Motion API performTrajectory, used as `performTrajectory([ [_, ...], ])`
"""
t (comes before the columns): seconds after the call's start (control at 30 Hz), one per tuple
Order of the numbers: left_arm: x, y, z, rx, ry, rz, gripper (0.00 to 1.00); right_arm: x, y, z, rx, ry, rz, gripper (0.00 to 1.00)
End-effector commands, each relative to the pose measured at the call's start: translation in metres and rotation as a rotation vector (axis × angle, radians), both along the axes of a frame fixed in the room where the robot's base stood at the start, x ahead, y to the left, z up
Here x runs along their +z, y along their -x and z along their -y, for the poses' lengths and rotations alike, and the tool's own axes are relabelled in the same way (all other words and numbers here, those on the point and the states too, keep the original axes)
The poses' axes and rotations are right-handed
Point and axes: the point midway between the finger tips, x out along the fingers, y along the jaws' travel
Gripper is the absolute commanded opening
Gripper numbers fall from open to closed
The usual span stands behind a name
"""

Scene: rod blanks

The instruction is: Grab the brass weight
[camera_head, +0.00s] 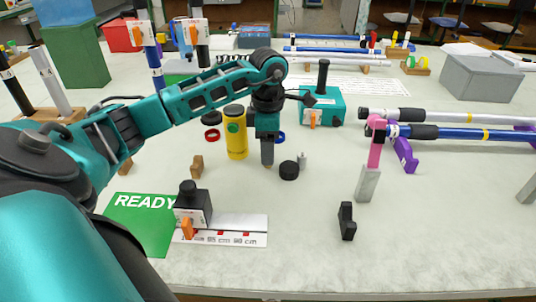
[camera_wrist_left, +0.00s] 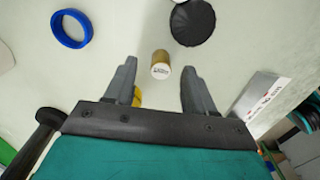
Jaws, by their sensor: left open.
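The brass weight (camera_wrist_left: 160,65) is a small gold-coloured cylinder with a pale labelled top. In the left wrist view it stands between the two fingertip lines, with a gap on each side. My left gripper (camera_wrist_left: 159,68) is open and empty. In the head view my left gripper (camera_head: 267,163) points straight down over the table, in the middle of the bench. There the brass weight is mostly hidden by the fingers. My right gripper shows in neither view.
A black knob-like puck (camera_head: 289,170) and a small silver weight (camera_head: 302,160) stand just right of the gripper. A yellow cylinder (camera_head: 236,145) stands to its left. A blue ring (camera_wrist_left: 70,28) lies nearby.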

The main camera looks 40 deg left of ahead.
Motion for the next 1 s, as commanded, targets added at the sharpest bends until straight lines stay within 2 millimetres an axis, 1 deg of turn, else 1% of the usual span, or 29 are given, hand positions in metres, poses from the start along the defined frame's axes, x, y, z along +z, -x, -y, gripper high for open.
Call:
performTrajectory([
  [0.03, -0.010, 0.002, 0.002, -0.001, 0.002, -0.005, 0.55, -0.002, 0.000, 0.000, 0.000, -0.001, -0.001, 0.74],
  [0.17, -0.025, 0.001, 0.001, -0.001, 0.001, -0.002, 0.55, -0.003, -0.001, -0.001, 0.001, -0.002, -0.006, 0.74],
  [0.27, -0.028, 0.001, 0.001, -0.001, 0.002, 0.001, 0.55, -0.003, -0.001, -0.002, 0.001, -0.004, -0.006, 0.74],
  [0.47, -0.028, 0.001, 0.001, -0.001, 0.002, 0.001, 0.55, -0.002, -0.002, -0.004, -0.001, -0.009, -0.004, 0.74],
  [1.0, -0.028, 0.001, 0.001, -0.001, 0.001, 0.001, 0.03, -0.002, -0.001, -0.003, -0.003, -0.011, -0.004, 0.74],
])
